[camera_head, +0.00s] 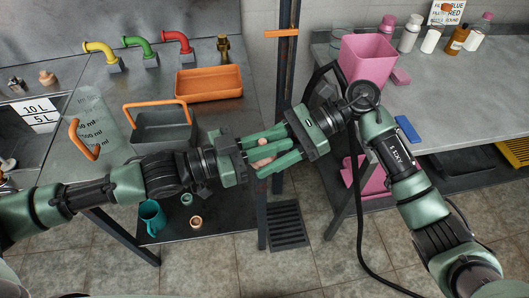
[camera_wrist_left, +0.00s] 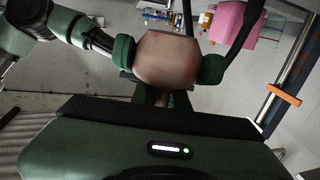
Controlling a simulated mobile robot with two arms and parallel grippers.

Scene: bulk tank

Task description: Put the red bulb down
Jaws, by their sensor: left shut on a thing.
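A pinkish-brown rounded bulb (camera_wrist_left: 167,60) fills the middle of the left wrist view, between the fingertips of my left gripper (camera_wrist_left: 168,62). It looks more brown than red there. In the head view the bulb (camera_head: 263,160) is a small pale patch, mostly hidden by green fingers. My left gripper (camera_head: 266,151) is shut on it, held in the air off the right edge of the left counter. My right gripper (camera_head: 254,152) faces it from the right, and the fingers of both overlap. Whether the right fingers touch the bulb cannot be told.
The left counter (camera_head: 245,115) bears an orange tray (camera_head: 209,83), a grey basket (camera_head: 163,133) and colored taps. The right counter (camera_head: 455,95) holds a pink jug (camera_head: 366,60) and several bottles. A post (camera_head: 284,75) stands between.

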